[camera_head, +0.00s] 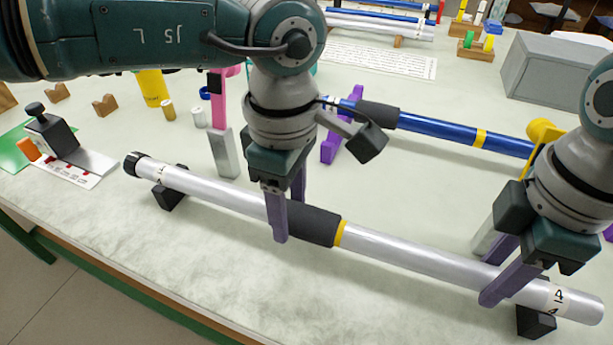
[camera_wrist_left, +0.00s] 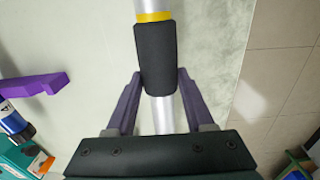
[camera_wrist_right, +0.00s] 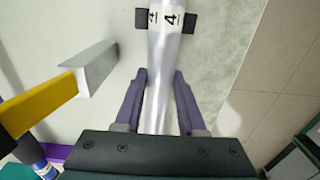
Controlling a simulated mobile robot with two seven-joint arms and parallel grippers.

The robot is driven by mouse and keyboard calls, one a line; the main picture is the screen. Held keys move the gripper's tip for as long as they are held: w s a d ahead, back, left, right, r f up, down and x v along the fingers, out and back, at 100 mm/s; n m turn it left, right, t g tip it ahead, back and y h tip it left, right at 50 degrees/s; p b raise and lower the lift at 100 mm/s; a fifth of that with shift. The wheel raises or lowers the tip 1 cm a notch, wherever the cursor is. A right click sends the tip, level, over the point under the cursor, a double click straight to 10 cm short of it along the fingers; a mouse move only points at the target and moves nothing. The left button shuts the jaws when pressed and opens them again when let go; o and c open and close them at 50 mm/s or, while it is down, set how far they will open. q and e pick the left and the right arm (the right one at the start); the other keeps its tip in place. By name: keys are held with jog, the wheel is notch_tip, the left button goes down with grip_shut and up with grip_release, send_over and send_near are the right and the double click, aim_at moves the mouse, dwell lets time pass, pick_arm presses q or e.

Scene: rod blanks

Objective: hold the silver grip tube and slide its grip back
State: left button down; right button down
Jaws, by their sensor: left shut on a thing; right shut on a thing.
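The silver grip tube (camera_head: 400,254) lies on two dark supports, running from the left to the lower right, with a black cap (camera_head: 133,164) at its left end and a "4" label (camera_head: 558,297) at its right end. Its black foam grip (camera_head: 315,225) has a yellow ring (camera_head: 340,233) at its right edge. My left gripper (camera_head: 286,214) is shut on the left end of the grip; the left wrist view shows the grip (camera_wrist_left: 155,50) between its fingers. My right gripper (camera_head: 497,281) is shut on the bare tube (camera_wrist_right: 160,110) near the label.
A blue tube (camera_head: 440,128) with its own black grip lies behind. A clamp-like block (camera_head: 55,135) stands at the left, a grey box (camera_head: 560,70) at the back right. Small wooden blocks and cylinders stand at the back left. The table's front edge (camera_head: 130,275) is close to the silver tube.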

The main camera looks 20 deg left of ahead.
aim_at(194, 177)
pick_arm(q)
jog(key=shift+a, duration=0.1)
dwell(0.4)
jog(key=a, duration=1.4)
jog(key=shift+a, duration=0.2)
jog(key=c, duration=0.6)
grip_release()
jog(key=o, duration=0.3)
jog(key=shift+d, duration=0.1)
notch_tip(194, 177, up, 12)
